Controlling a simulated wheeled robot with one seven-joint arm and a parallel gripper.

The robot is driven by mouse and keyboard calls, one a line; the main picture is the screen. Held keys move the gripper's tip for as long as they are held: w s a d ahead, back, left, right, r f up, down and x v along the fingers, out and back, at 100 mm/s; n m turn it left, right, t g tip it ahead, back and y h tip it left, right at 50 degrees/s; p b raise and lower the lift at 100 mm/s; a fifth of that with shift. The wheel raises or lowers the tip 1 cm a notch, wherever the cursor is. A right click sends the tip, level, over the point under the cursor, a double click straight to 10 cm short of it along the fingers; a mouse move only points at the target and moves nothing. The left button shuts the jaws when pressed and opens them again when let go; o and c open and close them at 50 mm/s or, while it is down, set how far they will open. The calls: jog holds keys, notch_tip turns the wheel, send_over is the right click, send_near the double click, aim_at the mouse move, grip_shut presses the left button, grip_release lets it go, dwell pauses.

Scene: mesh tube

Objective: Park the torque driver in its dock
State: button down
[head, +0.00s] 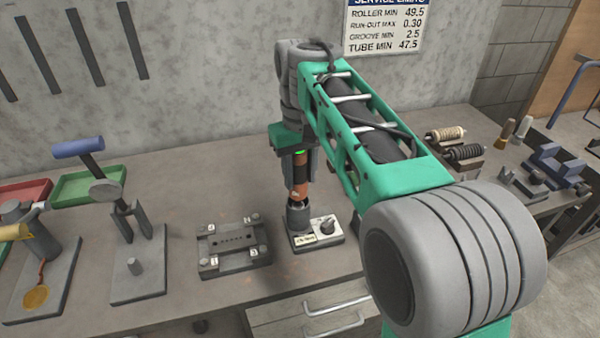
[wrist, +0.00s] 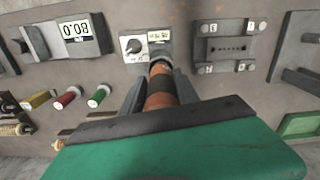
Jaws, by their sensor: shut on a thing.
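The torque driver (head: 299,184), copper-orange with a black band, stands about upright in my gripper (head: 302,172). It also shows in the wrist view (wrist: 160,100) between the two grey fingers of my gripper (wrist: 160,86), which are shut on it. The dock appears to be the small pale base (head: 328,238) with a dial knob on its right and a grey round holder (head: 298,215) on its left. The driver's lower end is at the holder. I cannot tell how deep it sits. The base also shows in the wrist view (wrist: 134,57).
A grey block with numbered corners (head: 234,245) lies just left of the dock. Farther left stands a blue-handled press (head: 128,200). In the wrist view, a meter with a digital display (wrist: 76,32) stands beside the dock. Rollers (head: 463,152) are at the right.

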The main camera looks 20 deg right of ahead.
aim_at(300, 186)
jog(key=shift+f+b, duration=1.2)
jog(key=shift+f, duration=0.7)
dwell(1.5)
jog(key=c, duration=0.8)
grip_release()
notch_tip(300, 186, up, 8)
jog(key=s+f+t+p, duration=0.1)
jog(key=s+f, duration=0.3)
jog(key=s+f+m+t+p, duration=0.1)
jog(key=s+f, duration=0.3)
jog(key=f, duration=0.1)
jog(key=s+f+t+p, duration=0.1)
jog(key=s+f, duration=0.3)
jog(key=f, duration=0.1)
jog(key=shift+s+a+f+m, duration=0.2)
jog(key=shift+s+m, duration=0.1)
jog(key=shift+s, duration=0.05)
jog(key=shift+f, duration=0.25)
jog(key=shift+s, duration=0.1)
